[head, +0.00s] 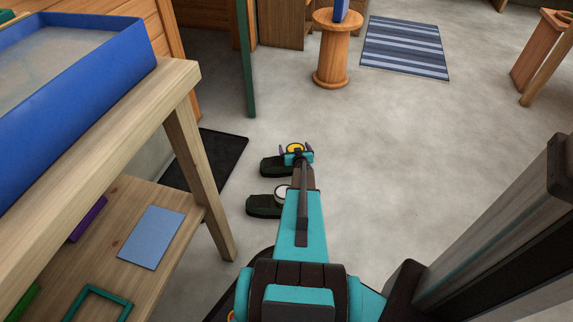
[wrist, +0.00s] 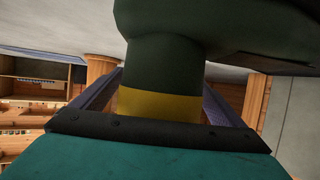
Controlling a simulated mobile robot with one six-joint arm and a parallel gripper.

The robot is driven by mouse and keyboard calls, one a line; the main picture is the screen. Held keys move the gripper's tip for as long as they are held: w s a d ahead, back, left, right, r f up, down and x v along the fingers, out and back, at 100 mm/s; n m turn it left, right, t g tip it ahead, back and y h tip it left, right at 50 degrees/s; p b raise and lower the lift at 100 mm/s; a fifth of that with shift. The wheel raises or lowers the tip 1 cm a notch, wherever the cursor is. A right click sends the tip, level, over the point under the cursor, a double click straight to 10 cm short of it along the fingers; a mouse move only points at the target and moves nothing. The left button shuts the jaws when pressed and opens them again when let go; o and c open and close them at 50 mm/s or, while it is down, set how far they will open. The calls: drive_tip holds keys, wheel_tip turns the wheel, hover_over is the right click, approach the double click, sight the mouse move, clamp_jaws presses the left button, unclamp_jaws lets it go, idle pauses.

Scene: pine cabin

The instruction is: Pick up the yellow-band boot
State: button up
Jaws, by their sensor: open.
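The yellow-band boot (head: 274,167) is dark green and stands on the floor, toe to the left, in the head view. Its shaft and yellow band fill the middle of the wrist view (wrist: 160,105). My gripper (head: 296,148) is open at the boot's top, with one finger on each side of the shaft. In the wrist view the fingers of my gripper (wrist: 162,82) flank the yellow band. I cannot tell whether either finger touches it. A second dark green boot (head: 262,206) with a white top stands nearer to me, partly hidden by my arm.
A wooden shelf unit (head: 185,130) with a blue tray (head: 85,85) stands at left. A dark mat (head: 215,160) lies beside its leg. A round wooden stool (head: 331,50) and a striped rug (head: 405,48) are farther back.

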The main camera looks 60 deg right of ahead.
idle(0.4)
drive_tip(key=c, duration=1.9)
drive_tip(key=shift+r, duration=0.1)
drive_tip(key=shift+c, duration=0.2)
drive_tip(key=shift+r+p, duration=2.5)
drive_tip(key=shift+r, duration=2.45)
